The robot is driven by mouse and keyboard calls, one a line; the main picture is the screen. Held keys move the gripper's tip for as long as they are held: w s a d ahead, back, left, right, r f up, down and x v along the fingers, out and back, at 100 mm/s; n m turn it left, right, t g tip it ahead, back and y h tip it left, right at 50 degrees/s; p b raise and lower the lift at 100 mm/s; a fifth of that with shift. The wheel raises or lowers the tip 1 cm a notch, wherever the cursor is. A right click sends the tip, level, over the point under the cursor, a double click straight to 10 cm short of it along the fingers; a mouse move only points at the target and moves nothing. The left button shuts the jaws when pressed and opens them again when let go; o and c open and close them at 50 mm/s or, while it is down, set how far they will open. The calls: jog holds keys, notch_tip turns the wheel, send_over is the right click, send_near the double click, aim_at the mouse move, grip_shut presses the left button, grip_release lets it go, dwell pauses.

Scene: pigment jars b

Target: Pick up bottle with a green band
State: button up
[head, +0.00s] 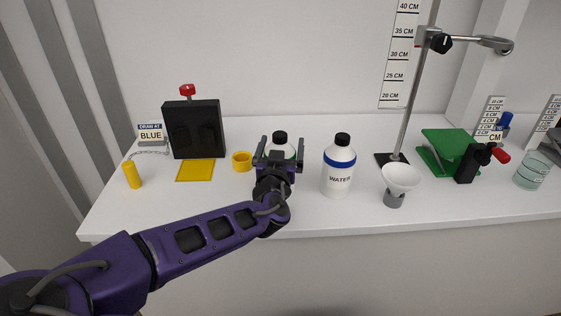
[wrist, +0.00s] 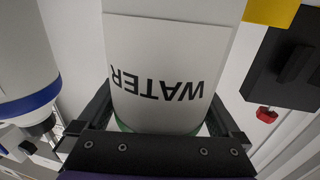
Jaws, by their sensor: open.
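The bottle with a green band (head: 280,138) is white with a black cap and stands on the bench, mostly hidden behind my gripper in the head view. My gripper (head: 280,152) is open, with one finger on each side of the bottle. In the wrist view the bottle (wrist: 155,40) fills the middle between the fingers (wrist: 160,115), its WATER label upside down and a green strip showing at the lower edge. I cannot tell whether the fingers touch it. A similar bottle with a blue band (head: 339,170) stands to the right; it also shows in the wrist view (wrist: 22,60).
A yellow cup (head: 242,161), a yellow tray (head: 196,171) and a black box (head: 194,130) stand to the left. A white funnel (head: 401,178), a clamp stand (head: 408,110), a green item (head: 447,150) and a beaker (head: 531,171) are to the right.

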jog(key=c, duration=1)
